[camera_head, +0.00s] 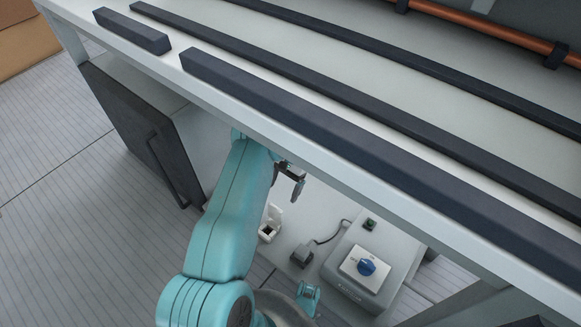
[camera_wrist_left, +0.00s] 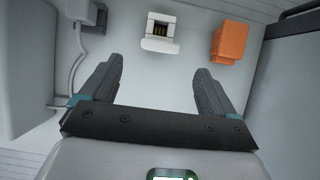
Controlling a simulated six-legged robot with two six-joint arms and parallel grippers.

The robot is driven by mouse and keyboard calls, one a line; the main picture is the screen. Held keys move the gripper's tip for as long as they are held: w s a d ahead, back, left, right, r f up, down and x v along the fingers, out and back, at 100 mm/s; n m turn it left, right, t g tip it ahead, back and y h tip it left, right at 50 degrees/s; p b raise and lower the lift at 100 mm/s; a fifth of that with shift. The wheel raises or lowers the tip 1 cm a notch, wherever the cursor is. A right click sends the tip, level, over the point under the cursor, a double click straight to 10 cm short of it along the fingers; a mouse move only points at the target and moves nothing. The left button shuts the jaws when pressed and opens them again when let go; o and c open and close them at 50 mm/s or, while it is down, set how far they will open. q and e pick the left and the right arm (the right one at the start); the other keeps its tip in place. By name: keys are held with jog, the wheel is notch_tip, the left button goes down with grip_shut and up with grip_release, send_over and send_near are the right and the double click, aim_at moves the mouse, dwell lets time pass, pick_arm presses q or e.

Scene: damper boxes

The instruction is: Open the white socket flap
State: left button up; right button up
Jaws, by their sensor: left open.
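The white socket (camera_head: 269,227) is on the pale panel below the bench, just right of my left forearm. Its flap (camera_head: 275,213) appears to stand open, away from the dark opening. In the left wrist view the socket (camera_wrist_left: 161,29) is at top centre, with dark contacts showing inside. The pale flap (camera_wrist_left: 160,45) sticks out at its lower edge. My left gripper (camera_head: 293,186) is open and empty; in the wrist view its fingers (camera_wrist_left: 158,70) are spread apart, short of the socket and not touching it. My right gripper is not in view.
An orange block (camera_wrist_left: 230,42) is right of the socket. A dark plug (camera_head: 302,256) with a cable is beside a grey box (camera_head: 348,287) with a blue knob (camera_head: 367,267). The bench edge (camera_head: 330,175) overhangs my arm. A dark door (camera_head: 140,130) stands at left.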

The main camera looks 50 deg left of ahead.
pick_arm(q)
jog(key=b+v, duration=0.1)
jog(key=v, duration=0.9)
jog(key=shift+w+r, duration=0.2)
jog(key=shift+r, duration=0.05)
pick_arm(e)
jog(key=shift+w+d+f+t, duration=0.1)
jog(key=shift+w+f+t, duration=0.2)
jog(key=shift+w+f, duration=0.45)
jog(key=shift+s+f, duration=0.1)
